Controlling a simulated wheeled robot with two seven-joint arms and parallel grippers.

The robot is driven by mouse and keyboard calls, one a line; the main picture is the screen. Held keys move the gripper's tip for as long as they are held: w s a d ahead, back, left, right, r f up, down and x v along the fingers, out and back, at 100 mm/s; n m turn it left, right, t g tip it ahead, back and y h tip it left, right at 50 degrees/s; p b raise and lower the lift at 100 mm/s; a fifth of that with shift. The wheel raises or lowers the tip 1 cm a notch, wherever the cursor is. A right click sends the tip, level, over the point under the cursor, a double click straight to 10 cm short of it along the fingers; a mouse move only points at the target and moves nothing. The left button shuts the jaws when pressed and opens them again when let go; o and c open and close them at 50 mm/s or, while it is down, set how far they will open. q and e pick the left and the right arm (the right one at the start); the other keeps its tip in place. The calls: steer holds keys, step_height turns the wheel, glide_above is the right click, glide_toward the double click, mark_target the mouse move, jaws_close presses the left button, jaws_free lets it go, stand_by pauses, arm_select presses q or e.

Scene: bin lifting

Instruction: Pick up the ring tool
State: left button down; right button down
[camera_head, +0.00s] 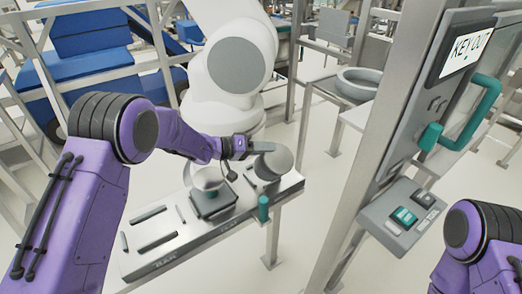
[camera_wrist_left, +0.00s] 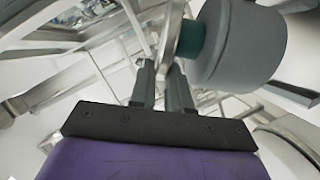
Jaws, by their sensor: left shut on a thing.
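My left gripper (camera_head: 240,149) reaches over the tool rack (camera_head: 150,262) from the left. In the left wrist view its two fingers (camera_wrist_left: 163,88) are closed on a thin grey metal part, which I take for the ring tool (camera_wrist_left: 172,30). Beside it are a teal collar (camera_wrist_left: 190,40) and a thick grey round body (camera_wrist_left: 238,45). In the head view a grey round piece (camera_head: 274,161) shows just right of the fingertips, over the rack's far end. Whether the held part is clear of the rack cannot be told. My right gripper is out of view.
The rack also carries a dark square holder (camera_head: 213,203) with a pale round piece, and empty slots. A white robot arm (camera_head: 232,60) stands behind. A grey panel post (camera_head: 405,130) with teal handles stands right.

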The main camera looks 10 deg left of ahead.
arm_select(q)
steer(key=s+d+b, duration=0.3)
steer(key=s+d, duration=0.8)
steer(key=d, duration=0.2)
steer(key=shift+s+d+r, duration=0.15)
steer(key=shift+s+r, duration=0.05)
steer(key=shift+s, duration=0.1)
steer(key=n+h+p, duration=0.1)
steer(key=n+p, duration=0.1)
steer(key=n, duration=0.1)
steer(key=n+h+p, duration=0.1)
steer(key=n+p, duration=0.1)
steer(key=n, duration=0.1)
steer(key=shift+h, duration=0.4)
